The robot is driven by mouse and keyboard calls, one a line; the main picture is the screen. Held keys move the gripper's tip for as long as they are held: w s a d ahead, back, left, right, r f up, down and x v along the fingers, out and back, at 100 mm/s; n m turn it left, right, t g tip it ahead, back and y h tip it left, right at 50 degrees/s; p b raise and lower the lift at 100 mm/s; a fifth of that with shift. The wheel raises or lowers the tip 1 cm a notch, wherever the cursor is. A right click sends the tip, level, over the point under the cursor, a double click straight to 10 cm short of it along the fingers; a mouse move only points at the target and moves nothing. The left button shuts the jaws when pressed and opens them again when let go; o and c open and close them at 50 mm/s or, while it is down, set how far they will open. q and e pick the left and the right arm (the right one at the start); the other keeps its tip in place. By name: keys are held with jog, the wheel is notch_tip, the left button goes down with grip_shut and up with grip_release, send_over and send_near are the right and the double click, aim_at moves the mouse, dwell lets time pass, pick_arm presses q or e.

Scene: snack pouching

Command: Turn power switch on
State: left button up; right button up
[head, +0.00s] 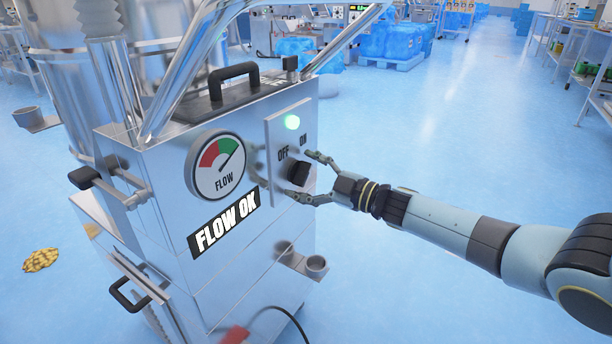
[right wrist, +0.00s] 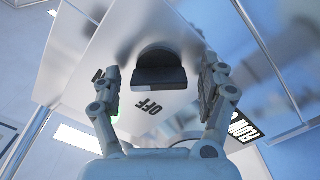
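The power switch is a black rotary knob (head: 298,173) on a silver plate on the front of the metal machine (head: 262,248). OFF and ON are printed above it. I cannot tell which label the knob points to. A round lamp (head: 292,122) above it glows green. My right gripper (head: 302,176) is open, with one finger above and one below the knob. In the right wrist view the knob (right wrist: 158,72) sits between the two spread fingers (right wrist: 160,85), with gaps on both sides. My left gripper is out of view.
A gauge (head: 216,165) left of the switch has its needle toward green, above a FLOW OK sign (head: 224,223). A black handle (head: 234,82) tops the machine. A small cup bracket (head: 302,262) juts out below. The floor to the right is open.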

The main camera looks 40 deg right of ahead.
jog(key=v, duration=1.2)
dwell(0.3)
